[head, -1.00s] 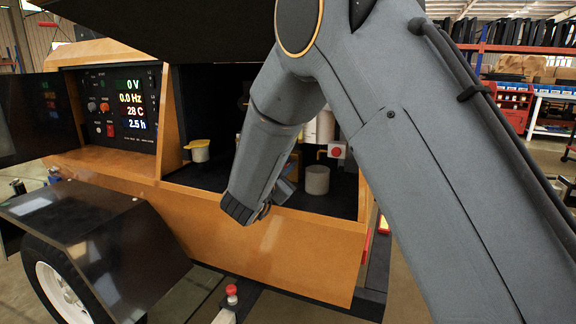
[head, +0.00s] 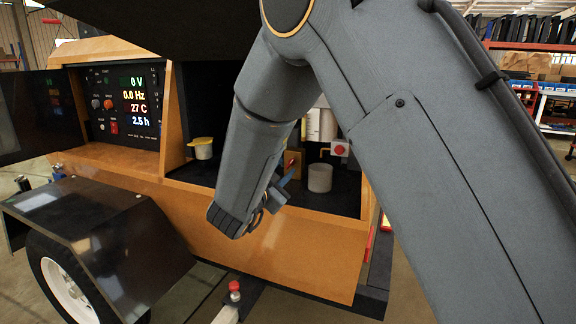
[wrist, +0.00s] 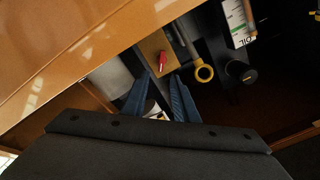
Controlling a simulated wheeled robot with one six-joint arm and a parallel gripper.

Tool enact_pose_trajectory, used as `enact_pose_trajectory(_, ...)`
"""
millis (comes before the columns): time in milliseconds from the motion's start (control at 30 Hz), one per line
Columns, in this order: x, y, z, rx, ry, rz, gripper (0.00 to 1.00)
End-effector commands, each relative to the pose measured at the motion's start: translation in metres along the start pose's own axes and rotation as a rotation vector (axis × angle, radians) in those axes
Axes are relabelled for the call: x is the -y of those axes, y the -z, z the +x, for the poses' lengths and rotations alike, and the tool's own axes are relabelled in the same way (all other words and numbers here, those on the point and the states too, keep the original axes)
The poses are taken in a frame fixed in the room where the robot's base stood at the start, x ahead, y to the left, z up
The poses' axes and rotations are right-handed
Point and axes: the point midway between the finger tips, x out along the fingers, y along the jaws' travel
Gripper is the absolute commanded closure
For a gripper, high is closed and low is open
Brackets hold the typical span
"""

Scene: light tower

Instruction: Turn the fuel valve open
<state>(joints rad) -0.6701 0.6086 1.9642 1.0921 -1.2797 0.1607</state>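A small red handle (wrist: 162,60) sits on a yellow-brown plate (wrist: 153,47) in the wrist view; it looks like the fuel valve. In the head view the plate (head: 293,160) shows partly behind my arm inside the open orange cabinet, and the handle is hard to make out. My gripper (wrist: 162,75) has its two blue fingers spread apart, pointing toward the plate, with the red handle just beyond and between the tips. I see no contact. In the head view one blue finger (head: 287,178) shows beside my wrist; the rest is hidden.
A yellow ring (wrist: 203,73), a black cylinder (wrist: 238,72) and an oil bottle (wrist: 240,25) stand right of the plate. A pale cylinder (head: 319,177) and a red button (head: 339,149) are nearby in the cabinet. The orange front wall (head: 270,255) rises below my wrist.

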Motion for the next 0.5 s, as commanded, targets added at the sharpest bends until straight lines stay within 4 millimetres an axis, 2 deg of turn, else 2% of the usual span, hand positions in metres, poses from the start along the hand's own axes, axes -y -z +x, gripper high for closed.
enact_pose_trajectory(33,0.001,-0.001,-0.008,0.002,0.002,-0.001,0.73)
enact_pose_trajectory(200,0.000,-0.001,-0.022,0.002,0.000,-0.002,0.73)
enact_pose_trajectory(500,-0.001,-0.001,-0.024,0.001,-0.001,-0.001,0.73)
